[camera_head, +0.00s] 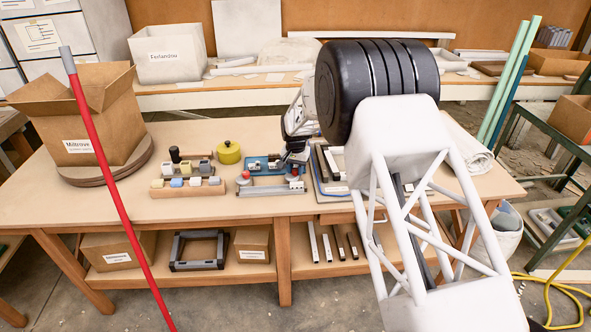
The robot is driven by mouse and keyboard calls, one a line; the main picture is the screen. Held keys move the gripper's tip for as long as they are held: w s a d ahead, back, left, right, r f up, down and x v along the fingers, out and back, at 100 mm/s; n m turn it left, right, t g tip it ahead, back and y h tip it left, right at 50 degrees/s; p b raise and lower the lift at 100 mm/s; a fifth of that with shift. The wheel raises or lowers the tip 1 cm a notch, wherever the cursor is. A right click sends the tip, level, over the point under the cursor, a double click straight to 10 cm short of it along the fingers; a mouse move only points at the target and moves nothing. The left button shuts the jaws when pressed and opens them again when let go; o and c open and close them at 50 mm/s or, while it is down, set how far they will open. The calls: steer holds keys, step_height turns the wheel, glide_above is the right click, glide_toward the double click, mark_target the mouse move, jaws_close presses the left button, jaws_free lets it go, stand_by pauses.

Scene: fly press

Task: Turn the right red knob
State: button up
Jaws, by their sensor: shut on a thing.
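A small fixture (268,190) with a grey bar at its front and a blue part behind lies on the wooden workbench. A red knob (246,174) stands at its left end. My gripper (294,170) points down at the fixture's right end. The fingertips are small and dark here, so the exact grip is hard to make out.
Left of the fixture are a wooden rack of small blocks (188,188) and a yellow-green round pot (228,153). A cardboard box (85,115) stands at the bench's left, behind a red pole (105,170). Bare bench top lies in front of the fixture.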

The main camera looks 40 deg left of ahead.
mark_target(296, 170)
stand_by(0.4)
steer(key=o, duration=0.9)
steer(key=shift+r, duration=0.1)
steer(key=shift+r, duration=3.8)
